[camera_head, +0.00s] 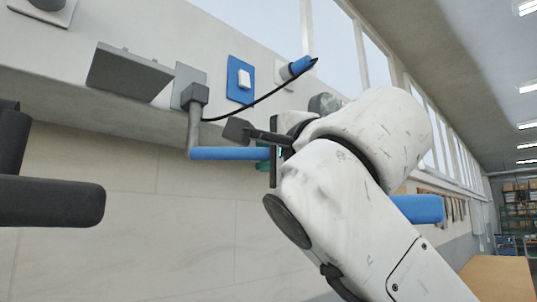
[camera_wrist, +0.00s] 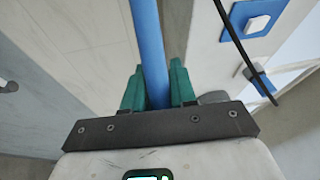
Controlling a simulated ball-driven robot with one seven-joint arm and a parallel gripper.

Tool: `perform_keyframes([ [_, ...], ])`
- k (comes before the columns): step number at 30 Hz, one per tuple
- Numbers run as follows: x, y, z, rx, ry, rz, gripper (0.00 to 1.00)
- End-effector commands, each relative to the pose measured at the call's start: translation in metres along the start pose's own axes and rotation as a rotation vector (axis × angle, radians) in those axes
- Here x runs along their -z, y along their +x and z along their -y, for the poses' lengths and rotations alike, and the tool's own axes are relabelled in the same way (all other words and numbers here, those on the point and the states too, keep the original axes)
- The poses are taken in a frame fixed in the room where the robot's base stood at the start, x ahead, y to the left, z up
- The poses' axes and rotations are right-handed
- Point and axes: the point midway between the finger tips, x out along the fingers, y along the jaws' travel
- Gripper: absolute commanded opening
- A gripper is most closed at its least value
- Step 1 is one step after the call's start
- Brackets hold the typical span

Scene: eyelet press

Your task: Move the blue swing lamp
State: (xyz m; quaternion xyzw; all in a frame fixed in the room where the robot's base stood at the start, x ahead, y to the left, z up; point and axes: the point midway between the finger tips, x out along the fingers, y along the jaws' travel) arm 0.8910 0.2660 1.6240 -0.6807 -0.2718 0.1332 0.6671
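The blue swing lamp (camera_head: 230,153) shows in the head view as a blue horizontal arm on a grey bent bracket at the wall. My gripper (camera_head: 266,157) is at the right end of the visible stretch, and my arm hides what lies behind it. In the wrist view the blue bar of the lamp (camera_wrist: 148,40) runs down between the green fingers of my gripper (camera_wrist: 157,86). One finger is on each side, very close to the bar. Whether both fingers touch it cannot be told.
A blue switch plate (camera_head: 240,80) and a blue-tipped plug with a black cable (camera_head: 300,66) are on the wall above. A grey box (camera_head: 128,73) juts out to the left. A blue cylinder (camera_head: 418,208) shows right of my arm. A wooden surface (camera_head: 498,280) is lower right.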

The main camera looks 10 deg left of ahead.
Motion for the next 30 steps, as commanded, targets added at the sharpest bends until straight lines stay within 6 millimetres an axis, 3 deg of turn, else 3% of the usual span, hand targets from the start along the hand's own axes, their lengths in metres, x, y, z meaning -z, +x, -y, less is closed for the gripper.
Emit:
perform_keyframes([
  [7, -0.0001, 0.0003, -0.0014, -0.003, 0.0, 0.0, 0.0],
  [30, -0.0011, 0.0039, -0.0012, 0.0, 0.025, 0.089, 0.0],
])
